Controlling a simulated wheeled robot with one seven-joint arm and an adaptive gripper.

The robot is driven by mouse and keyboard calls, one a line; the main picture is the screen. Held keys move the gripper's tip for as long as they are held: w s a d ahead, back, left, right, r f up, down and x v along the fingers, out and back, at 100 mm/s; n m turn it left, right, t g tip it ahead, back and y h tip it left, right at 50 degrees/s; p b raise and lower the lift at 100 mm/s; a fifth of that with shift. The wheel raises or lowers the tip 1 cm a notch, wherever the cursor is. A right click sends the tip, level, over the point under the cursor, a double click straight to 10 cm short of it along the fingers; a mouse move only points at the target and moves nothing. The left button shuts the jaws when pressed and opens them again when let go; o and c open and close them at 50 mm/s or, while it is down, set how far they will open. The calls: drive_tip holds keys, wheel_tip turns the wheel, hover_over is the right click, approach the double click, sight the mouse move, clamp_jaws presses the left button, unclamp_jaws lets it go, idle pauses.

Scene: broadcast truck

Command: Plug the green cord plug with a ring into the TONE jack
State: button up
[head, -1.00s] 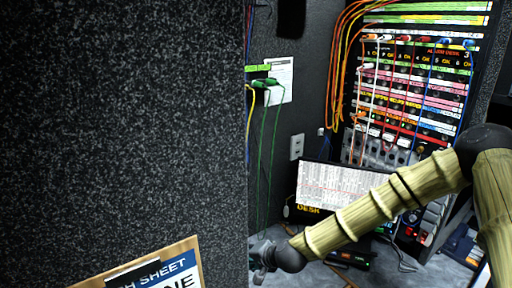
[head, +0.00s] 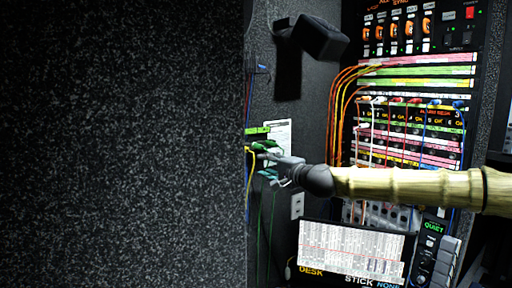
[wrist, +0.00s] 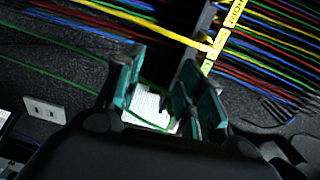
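Green plugs (head: 264,147) sit at the edge of the grey partition in the head view, partly hidden by my gripper. Green cords (head: 272,222) hang below them. I cannot make out a ring on either plug. My gripper (head: 268,168) is right at the plugs, reaching in from the right. In the wrist view my gripper (wrist: 168,98) has its teal fingers apart. A green cord (wrist: 150,123) and a white sheet (wrist: 147,107) show between and beyond them; nothing is clearly clamped. No jack labelled TONE is readable.
A grey speckled partition (head: 120,150) fills the left of the head view. A patch rack (head: 410,140) with several coloured cords stands at the right, above a monitor (head: 352,250). A wall outlet (head: 297,206) is below my gripper. Coloured cords (wrist: 270,50) fill the wrist view's upper right.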

sight(262, 148)
drive_tip(key=shift+t, duration=0.4)
drive_tip(key=r, duration=0.1)
drive_tip(key=d+r, duration=0.1)
drive_tip(key=r, duration=0.2)
drive_tip(key=shift+w+d+r, duration=0.2)
drive_tip(key=shift+w+d, duration=0.1)
drive_tip(key=shift+d, duration=0.1)
drive_tip(key=p+x, duration=0.1)
drive_tip(key=x, duration=0.5)
drive_tip(key=shift+s+f, duration=0.1)
drive_tip(key=shift+f, duration=0.05)
drive_tip(key=shift+b+x, duration=0.35)
drive_tip(key=shift+x, duration=1.25)
drive_tip(key=shift+b, duration=0.7)
